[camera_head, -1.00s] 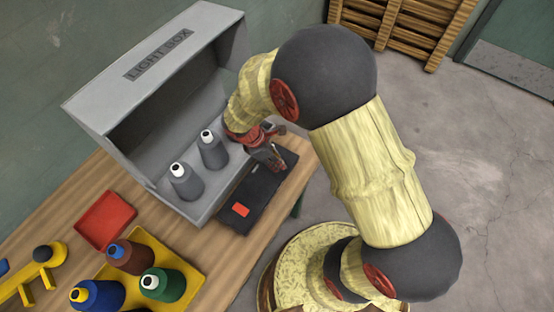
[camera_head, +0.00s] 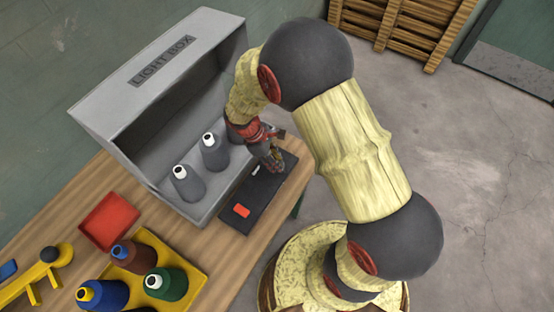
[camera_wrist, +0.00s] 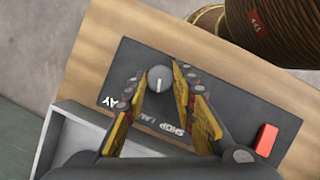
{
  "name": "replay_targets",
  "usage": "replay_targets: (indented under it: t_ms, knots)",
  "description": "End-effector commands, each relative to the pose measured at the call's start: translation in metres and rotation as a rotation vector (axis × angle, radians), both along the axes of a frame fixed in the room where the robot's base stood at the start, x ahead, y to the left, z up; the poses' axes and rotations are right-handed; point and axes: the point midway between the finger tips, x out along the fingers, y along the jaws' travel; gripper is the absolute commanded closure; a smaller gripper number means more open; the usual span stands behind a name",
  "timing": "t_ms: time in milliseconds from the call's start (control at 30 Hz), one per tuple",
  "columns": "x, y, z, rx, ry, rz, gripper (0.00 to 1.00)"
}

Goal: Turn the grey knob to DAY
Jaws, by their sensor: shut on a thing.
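The grey knob (camera_wrist: 159,78) is on a dark control panel (camera_wrist: 240,100) in the wrist view. A short white line on the knob points down in that picture. My gripper (camera_wrist: 159,82) has one finger on each side of the knob and is shut on it. On the panel, the letters "AY" show at lower left, with "SHOP" and other partly hidden lettering below the knob. The fingers cover part of the lettering. In the head view, my gripper (camera_head: 274,160) is at the far end of the panel (camera_head: 262,190), where the knob cannot be made out.
A grey light box (camera_head: 145,75) stands beside the panel with two grey cones (camera_head: 187,183) inside. A red switch (camera_wrist: 266,139) sits on the panel. A red tray (camera_head: 108,221) and a yellow tray (camera_head: 190,265) with several thread cones are on the wooden table (camera_head: 225,235).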

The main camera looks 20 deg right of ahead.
Motion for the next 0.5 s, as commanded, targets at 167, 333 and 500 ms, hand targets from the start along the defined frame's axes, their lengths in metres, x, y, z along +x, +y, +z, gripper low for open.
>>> replay_targets:
  t_ms: [167,333,500]
  knots:
    - [0.0016,-0.0014,0.0022,0.001,0.001,-0.172,0.99]
    - [0.0024,-0.0023,0.0021,0.000,0.002,-0.333,0.99]
    - [0.0030,-0.0033,0.0015,0.000,0.001,-0.493,0.99]
